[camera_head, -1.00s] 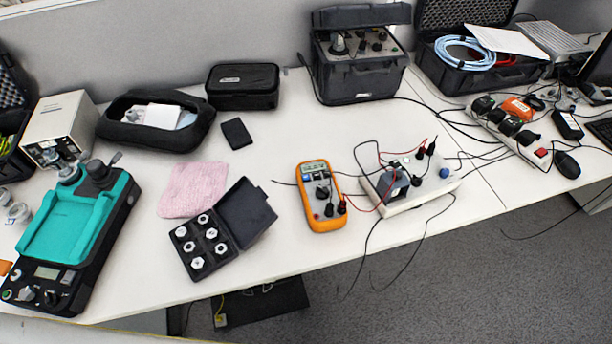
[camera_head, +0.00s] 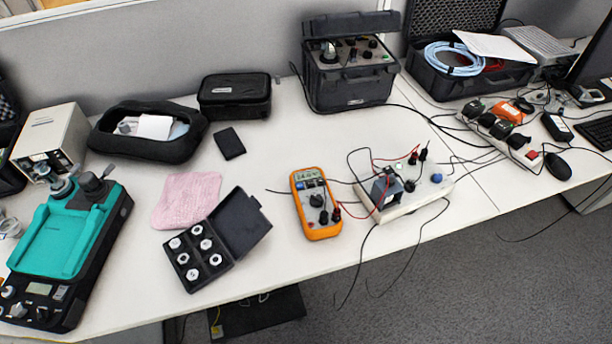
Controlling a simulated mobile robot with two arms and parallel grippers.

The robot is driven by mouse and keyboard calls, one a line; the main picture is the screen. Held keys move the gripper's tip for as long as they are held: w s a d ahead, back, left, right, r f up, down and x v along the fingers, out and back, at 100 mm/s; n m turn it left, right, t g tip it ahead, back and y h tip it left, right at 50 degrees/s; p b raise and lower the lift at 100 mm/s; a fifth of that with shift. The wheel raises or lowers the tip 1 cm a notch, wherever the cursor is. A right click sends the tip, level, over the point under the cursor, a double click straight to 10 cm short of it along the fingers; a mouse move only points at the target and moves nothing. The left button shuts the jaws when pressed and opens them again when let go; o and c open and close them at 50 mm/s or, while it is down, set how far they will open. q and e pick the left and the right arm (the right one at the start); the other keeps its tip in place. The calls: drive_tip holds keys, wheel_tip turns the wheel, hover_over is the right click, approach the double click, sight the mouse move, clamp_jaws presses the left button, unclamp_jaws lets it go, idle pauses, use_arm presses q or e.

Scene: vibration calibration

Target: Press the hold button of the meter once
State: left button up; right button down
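The meter (camera_head: 316,220) is an orange handheld multimeter lying face up near the front edge of the white table. Its small display (camera_head: 307,175) is at the far end, with a row of small buttons (camera_head: 309,184) just below it. The hold button cannot be told apart at this size. A dark dial sits in the middle, and test leads are plugged into the near end. Neither of my grippers is in view.
A white board with a dark block (camera_head: 434,193) and loose leads stands right of the meter. An open black case of metal fittings (camera_head: 189,277) is to its left, beside a pink cloth (camera_head: 186,198).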

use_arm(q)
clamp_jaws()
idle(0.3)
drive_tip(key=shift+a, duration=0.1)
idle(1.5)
